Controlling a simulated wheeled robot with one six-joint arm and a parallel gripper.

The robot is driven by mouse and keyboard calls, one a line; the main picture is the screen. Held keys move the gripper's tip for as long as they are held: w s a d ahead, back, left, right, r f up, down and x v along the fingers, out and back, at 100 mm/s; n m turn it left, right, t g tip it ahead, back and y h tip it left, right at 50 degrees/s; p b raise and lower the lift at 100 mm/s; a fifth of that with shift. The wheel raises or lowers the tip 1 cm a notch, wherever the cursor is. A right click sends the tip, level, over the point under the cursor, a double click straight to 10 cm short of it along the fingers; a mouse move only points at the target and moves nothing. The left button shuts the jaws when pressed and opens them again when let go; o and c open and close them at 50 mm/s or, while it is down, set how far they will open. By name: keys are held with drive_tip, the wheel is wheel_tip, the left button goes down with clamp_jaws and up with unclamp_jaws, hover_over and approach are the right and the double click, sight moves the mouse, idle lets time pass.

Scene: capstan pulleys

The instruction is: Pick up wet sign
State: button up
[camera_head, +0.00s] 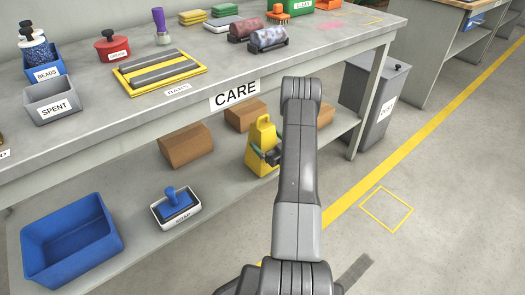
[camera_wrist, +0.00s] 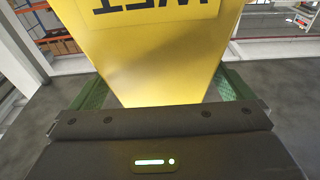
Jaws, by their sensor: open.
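The yellow wet sign (camera_head: 262,143) stands upright on the lower shelf under the bench labelled CARE. In the wrist view the yellow wet sign (camera_wrist: 165,60) fills the middle, with part of the word WET at the top edge. My gripper (camera_head: 268,156) is at the sign's right side in the head view, partly hidden behind my arm. In the wrist view my gripper (camera_wrist: 165,90) has its green fingers open, one on each side of the sign. A gap shows beside the sign near the right finger; I cannot tell whether either finger touches it.
Cardboard boxes (camera_head: 186,145) stand left of and behind the sign on the lower shelf (camera_head: 135,192). A stamp-like blue-handled item (camera_head: 176,208) and a blue bin (camera_head: 70,240) sit further left. The benchtop (camera_head: 215,100) overhangs the shelf. A grey bin (camera_head: 375,105) stands right of the bench.

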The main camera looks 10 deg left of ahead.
drive_tip(key=x, duration=0.2)
drive_tip(key=shift+w+a, duration=0.2)
drive_tip(key=shift+a, duration=0.15)
drive_tip(key=c, duration=1.6)
drive_tip(key=shift+r, duration=0.15)
